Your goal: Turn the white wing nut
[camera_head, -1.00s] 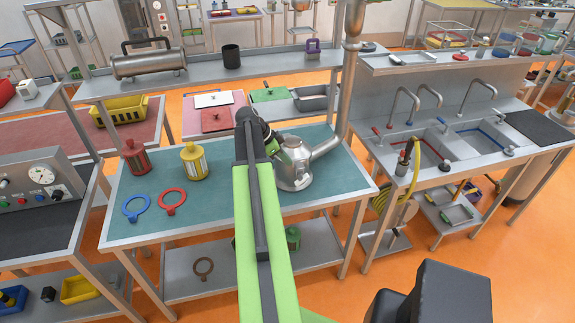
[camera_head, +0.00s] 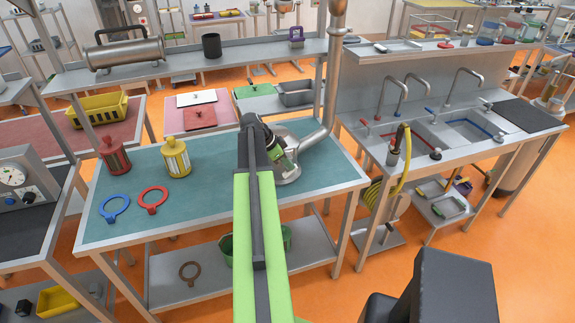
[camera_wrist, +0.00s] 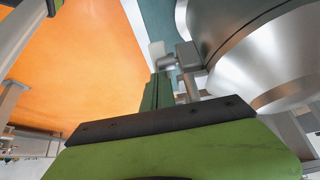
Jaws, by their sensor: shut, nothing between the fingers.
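A shiny metal vessel (camera_head: 291,180) with a slanting pipe (camera_head: 322,138) stands at the right of the teal-topped table (camera_head: 218,205). My gripper (camera_head: 279,157) is in front of it and hides much of it. In the wrist view the vessel (camera_wrist: 265,50) fills the upper right. A small white piece, likely the white wing nut (camera_wrist: 157,50), shows beside a metal lug (camera_wrist: 187,55) on the vessel's side. My gripper's fingers (camera_wrist: 163,88) are shut and empty just below it. I cannot tell whether they touch it. The wing nut is not clear in the head view.
A yellow jar (camera_head: 176,158), a red jar (camera_head: 115,156), a blue ring (camera_head: 114,208) and a red ring (camera_head: 152,200) are left on the table. A shelf (camera_head: 240,62) is behind, and a sink bench (camera_head: 420,150) stands to the right. The table's front middle is clear.

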